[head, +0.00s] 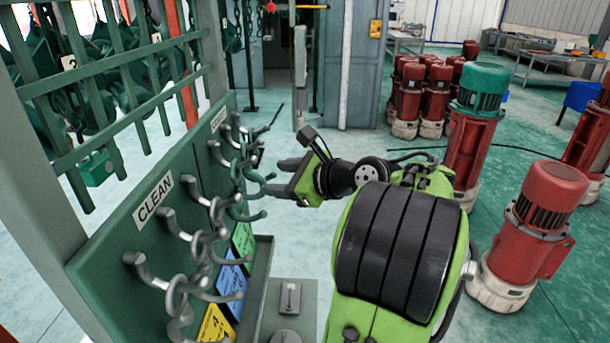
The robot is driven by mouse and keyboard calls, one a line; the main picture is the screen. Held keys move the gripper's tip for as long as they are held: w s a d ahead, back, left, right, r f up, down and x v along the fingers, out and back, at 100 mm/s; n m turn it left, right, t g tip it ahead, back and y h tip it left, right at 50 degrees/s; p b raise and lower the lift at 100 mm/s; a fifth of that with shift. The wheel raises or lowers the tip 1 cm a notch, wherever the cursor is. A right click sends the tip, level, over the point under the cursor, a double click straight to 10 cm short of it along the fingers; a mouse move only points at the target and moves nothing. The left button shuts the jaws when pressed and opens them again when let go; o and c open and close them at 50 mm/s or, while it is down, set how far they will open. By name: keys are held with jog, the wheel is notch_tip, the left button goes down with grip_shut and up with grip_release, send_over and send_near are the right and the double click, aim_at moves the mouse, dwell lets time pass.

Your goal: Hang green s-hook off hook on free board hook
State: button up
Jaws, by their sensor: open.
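My gripper (279,177) is open, and nothing shows between its fingers. Its fingers point left at the hooks on the green board (95,245). A green s-hook (243,213) hangs among the grey hooks at the far part of the board, just left of my gripper's fingertips. The overlap hides which board hook bears it and whether a finger touches it. Several grey board hooks (140,268) stick out of the board, and many carry grey s-hooks (178,296). I cannot tell which board hook is free.
A CLEAN label (153,202) is on the board. A green rack (120,75) stands behind. Red motors (533,225) stand on the floor at right, with open floor between.

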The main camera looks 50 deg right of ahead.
jog(key=p+v, duration=0.5)
jog(key=v, duration=0.3)
jog(key=shift+s+r, duration=0.25)
jog(key=shift+s, duration=0.05)
jog(key=shift+f, duration=0.1)
